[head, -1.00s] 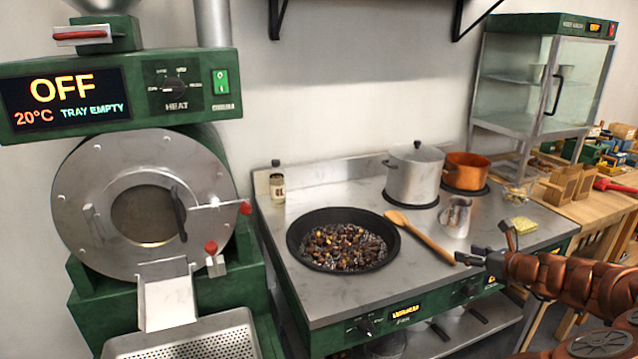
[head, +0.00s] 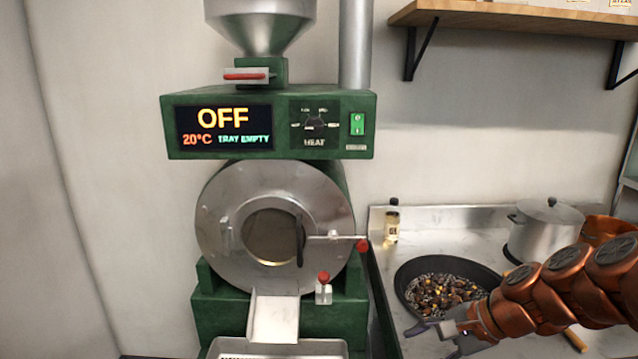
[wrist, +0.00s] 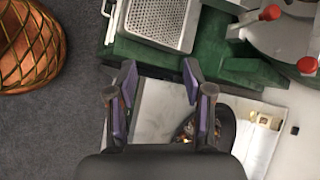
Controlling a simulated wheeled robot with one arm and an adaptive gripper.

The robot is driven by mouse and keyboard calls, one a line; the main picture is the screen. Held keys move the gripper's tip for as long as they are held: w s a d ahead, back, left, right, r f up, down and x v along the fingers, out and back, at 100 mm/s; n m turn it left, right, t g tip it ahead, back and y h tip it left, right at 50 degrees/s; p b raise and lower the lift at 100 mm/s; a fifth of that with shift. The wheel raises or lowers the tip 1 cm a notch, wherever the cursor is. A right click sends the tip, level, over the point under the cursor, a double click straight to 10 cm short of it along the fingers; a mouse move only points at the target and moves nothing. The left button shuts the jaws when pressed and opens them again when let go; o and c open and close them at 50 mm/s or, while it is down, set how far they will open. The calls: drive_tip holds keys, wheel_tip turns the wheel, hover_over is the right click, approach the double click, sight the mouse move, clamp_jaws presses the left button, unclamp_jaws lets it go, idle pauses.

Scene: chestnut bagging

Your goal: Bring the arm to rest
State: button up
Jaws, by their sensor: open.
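My gripper (head: 447,330) is in front of the stove at the lower right of the head view, with my copper-coloured arm coming in from the right. In the wrist view my gripper (wrist: 160,82) shows two purple-padded fingers spread apart with nothing between them. A black pan of chestnuts (head: 402,283) sits on the stove, and the gripper overlaps its near edge in the head view. The pan also shows partly in the wrist view (wrist: 228,128), behind the right finger. Whether gripper and pan touch cannot be told.
A green roaster (head: 180,125) reading OFF, 20°C and TRAY EMPTY stands left of the stove, its perforated tray (wrist: 160,18) below. A steel pot (head: 545,235), a copper pot (head: 605,229) and a small bottle (head: 391,222) stand at the stove's back. A woven copper-coloured object (wrist: 28,45) is near the floor.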

drive_tip(key=s+a+f+n+g+h+p, duration=0.1)
drive_tip(key=s+a+n+g+h, duration=0.3)
drive_tip(key=s+n, duration=0.7)
drive_tip(key=s+d+n+g+h+p, duration=0.1)
drive_tip(key=s+d+n+h, duration=0.1)
drive_tip(key=s, duration=1.1)
drive_tip(key=shift+s+d+f+g+h, duration=0.15)
drive_tip(key=shift+d+g+h, duration=0.3)
drive_tip(key=shift+h, duration=0.15)
drive_tip(key=shift+c, duration=0.4)
